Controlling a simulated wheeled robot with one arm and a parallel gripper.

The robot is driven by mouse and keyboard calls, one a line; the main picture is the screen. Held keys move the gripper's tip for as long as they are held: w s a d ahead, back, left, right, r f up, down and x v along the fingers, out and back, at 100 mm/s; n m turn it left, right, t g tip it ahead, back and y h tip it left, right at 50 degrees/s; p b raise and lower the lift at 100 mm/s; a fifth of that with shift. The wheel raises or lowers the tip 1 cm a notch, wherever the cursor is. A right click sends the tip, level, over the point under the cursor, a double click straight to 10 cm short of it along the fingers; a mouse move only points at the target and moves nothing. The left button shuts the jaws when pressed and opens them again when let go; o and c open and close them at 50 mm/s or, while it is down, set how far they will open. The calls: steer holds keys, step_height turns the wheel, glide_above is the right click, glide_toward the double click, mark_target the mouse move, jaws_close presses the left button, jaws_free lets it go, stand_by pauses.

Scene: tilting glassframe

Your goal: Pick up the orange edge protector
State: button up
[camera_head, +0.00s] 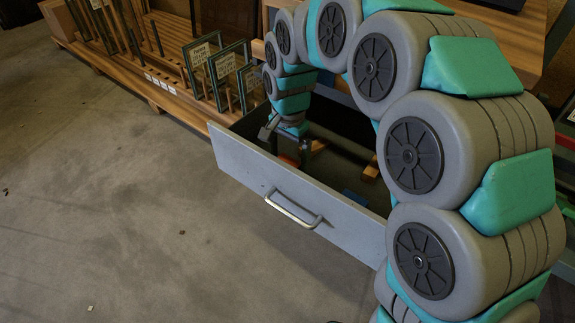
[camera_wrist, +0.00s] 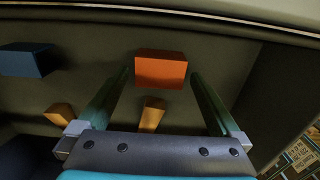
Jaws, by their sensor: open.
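A red-orange block, which looks like the orange edge protector (camera_wrist: 161,69), lies in the open drawer (camera_head: 285,194). In the wrist view it sits ahead of my gripper (camera_wrist: 160,75), roughly centred between the two fingertips. The fingers are apart, with gaps on both sides of the block and no visible contact. In the head view my gripper (camera_head: 287,148) reaches down into the drawer near its left end. A small red-orange patch of the edge protector (camera_head: 289,160) shows beside the fingers; the rest is hidden.
In the wrist view, two yellow-orange pieces (camera_wrist: 152,114) (camera_wrist: 60,115) and a blue block (camera_wrist: 27,60) lie in the drawer. The drawer's grey front has a metal handle (camera_head: 293,209). A wooden rack (camera_head: 165,85) with glass panes stands behind left. The floor in front is clear.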

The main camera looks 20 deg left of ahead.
mark_target(289, 161)
steer(key=shift+f, duration=0.8)
steer(key=c, duration=1.2)
steer(key=shift+c, duration=0.2)
step_height(289, 161, up, 10)
steer(key=shift+r, duration=0.1)
